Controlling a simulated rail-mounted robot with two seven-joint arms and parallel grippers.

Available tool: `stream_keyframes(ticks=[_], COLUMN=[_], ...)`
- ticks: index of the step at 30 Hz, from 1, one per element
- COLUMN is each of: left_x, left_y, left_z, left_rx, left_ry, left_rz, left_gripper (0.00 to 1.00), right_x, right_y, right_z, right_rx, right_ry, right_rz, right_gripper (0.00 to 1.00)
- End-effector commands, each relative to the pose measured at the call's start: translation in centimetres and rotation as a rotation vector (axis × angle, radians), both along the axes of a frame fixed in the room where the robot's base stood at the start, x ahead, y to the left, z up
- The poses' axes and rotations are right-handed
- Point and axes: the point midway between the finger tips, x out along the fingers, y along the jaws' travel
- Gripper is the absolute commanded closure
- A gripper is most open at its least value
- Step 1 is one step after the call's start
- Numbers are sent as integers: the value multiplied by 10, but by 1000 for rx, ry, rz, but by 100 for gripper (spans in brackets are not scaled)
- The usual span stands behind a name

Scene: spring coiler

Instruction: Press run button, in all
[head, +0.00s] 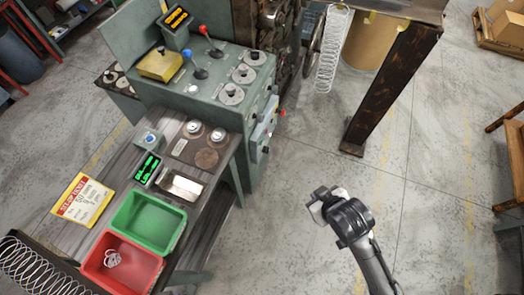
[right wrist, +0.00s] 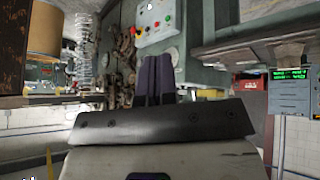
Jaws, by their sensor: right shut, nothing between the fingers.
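The grey-green spring coiler (head: 205,95) stands at the upper middle of the head view. Its control panel (head: 259,141) is on its right side, seen edge-on, with small buttons. In the right wrist view the panel (right wrist: 158,18) faces me, beyond the fingertips, with red, green and yellow buttons. I cannot read which button is run. My right gripper (head: 320,205) is right of the machine in open space, apart from the panel. In the right wrist view its two dark fingers (right wrist: 155,65) are together and empty. My left gripper is not in view.
A bench left of the machine carries a green bin (head: 146,222), a red bin (head: 105,270), a metal tray (head: 181,187) and a yellow notice (head: 84,200). A coiled spring (head: 332,50) hangs by a dark table leg (head: 390,90). Floor around my right gripper is clear.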

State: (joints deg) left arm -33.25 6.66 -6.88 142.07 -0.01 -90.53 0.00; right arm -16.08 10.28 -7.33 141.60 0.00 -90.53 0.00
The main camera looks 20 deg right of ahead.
Motion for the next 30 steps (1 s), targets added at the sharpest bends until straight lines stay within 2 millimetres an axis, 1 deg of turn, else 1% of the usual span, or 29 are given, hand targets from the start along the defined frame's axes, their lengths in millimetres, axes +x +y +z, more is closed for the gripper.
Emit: stream_keyframes(ticks=[1, 14, 23, 30], left_x=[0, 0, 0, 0], left_y=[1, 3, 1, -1], left_z=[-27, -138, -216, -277], left_rx=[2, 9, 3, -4], left_ry=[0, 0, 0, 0], left_rz=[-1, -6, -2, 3], left_gripper=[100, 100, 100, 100], right_x=[7, 59, 98, 136], right_y=[-1, -14, -31, -47], right_z=[-23, -111, -176, -226], right_rx=[-7, -71, -142, -209], right_ry=[-15, -95, -141, -206], right_rz=[3, 8, -10, -28], right_gripper=[100, 100, 100, 100])
